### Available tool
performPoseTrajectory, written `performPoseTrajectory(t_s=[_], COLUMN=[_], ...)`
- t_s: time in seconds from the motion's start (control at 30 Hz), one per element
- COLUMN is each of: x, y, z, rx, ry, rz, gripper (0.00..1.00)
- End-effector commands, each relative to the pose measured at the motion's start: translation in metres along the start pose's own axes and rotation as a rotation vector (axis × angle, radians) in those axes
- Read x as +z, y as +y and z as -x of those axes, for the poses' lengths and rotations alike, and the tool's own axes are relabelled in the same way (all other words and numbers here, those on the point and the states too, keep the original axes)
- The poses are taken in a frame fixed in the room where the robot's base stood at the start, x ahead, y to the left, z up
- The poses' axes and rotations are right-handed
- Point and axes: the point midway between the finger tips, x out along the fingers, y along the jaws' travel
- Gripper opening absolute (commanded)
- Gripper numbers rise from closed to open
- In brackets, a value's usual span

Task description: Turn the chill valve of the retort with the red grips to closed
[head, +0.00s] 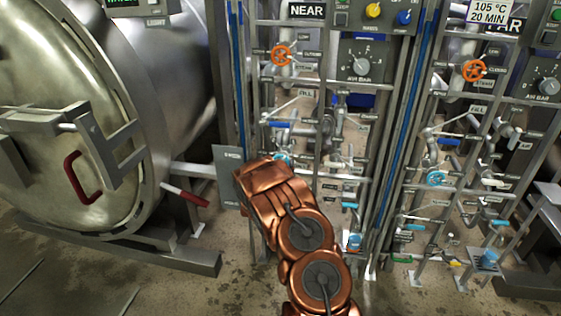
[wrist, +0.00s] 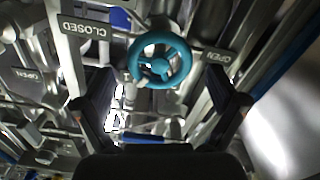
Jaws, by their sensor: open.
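The retort with the red grips (head: 75,178) fills the left of the head view, its round door shut. In the wrist view a teal handwheel (wrist: 160,60) sits ahead of my gripper (wrist: 160,104), between a CLOSED plate on the left and an OPEN plate on the right. My fingers are spread wide below and to either side of the wheel, apart from it, with nothing between them. In the head view a bit of a teal wheel (head: 282,158) shows beside my copper arm on the NEAR panel. My arm hides my fingers there.
Orange handwheels labelled STEAM (head: 281,55) and (head: 474,70) sit higher on the two panels. Another teal wheel (head: 436,178) is on the right panel. Floor is open at the lower left.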

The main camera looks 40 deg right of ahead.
Motion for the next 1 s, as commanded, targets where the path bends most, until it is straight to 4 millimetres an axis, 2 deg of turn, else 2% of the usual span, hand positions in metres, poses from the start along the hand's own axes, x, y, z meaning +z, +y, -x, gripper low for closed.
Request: performPoseTrajectory(t_s=[0.3,0.7,1.0], x=[-0.001,-0.001,-0.001], y=[0.0,0.0,0.0], z=[-0.022,-0.025,-0.025], rx=[0.001,0.0,0.0], ry=[0.002,0.0,0.001], rz=[0.0,0.001,0.001], gripper=[0.95,0.95,0.64])
